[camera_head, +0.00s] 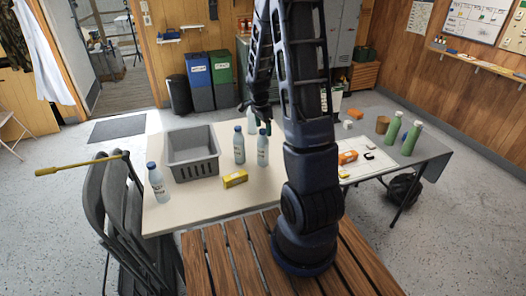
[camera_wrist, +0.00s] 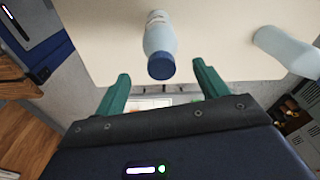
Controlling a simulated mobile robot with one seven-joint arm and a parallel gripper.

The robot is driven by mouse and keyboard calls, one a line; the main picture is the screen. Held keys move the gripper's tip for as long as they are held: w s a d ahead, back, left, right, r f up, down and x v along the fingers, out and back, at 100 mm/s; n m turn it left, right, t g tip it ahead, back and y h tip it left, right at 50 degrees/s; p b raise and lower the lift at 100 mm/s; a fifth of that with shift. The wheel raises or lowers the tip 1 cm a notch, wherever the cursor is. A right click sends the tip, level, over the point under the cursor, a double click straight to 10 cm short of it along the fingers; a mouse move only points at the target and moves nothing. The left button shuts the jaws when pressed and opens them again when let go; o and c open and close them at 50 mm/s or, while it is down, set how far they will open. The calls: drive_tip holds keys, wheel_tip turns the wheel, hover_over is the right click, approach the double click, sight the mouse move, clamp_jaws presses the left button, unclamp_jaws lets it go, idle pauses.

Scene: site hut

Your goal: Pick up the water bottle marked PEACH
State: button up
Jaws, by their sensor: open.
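Several pale water bottles with blue caps stand on the cream table: one at the left (camera_head: 157,185), one in the middle (camera_head: 239,147), one right of it (camera_head: 262,150), and one farther back (camera_head: 251,123), partly hidden by my gripper (camera_head: 256,120). Their label words are too small to read, so I cannot tell which is marked PEACH. In the wrist view, my gripper is open with green fingers apart. A blue-capped bottle (camera_wrist: 159,38) shows between and beyond the fingertips, not gripped. Another pale bottle (camera_wrist: 287,50) shows at the right.
A grey crate (camera_head: 191,134) stands on the table (camera_head: 200,205), with a yellow box (camera_head: 234,178) near the front. A grey side table at the right holds green bottles (camera_head: 411,138), a brown cup (camera_head: 382,124) and an orange box (camera_head: 348,157). Folded chairs (camera_head: 97,205) stand at the left.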

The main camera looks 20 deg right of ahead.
hover_over(263, 148)
drive_tip(key=w+d, duration=0.1)
drive_tip(key=w, duration=0.2)
drive_tip(key=shift+s+d+f, duration=0.1)
drive_tip(key=shift+f, duration=2.35)
drive_tip(key=shift+c, duration=0.4)
clamp_jaws()
drive_tip(key=shift+r, duration=0.1)
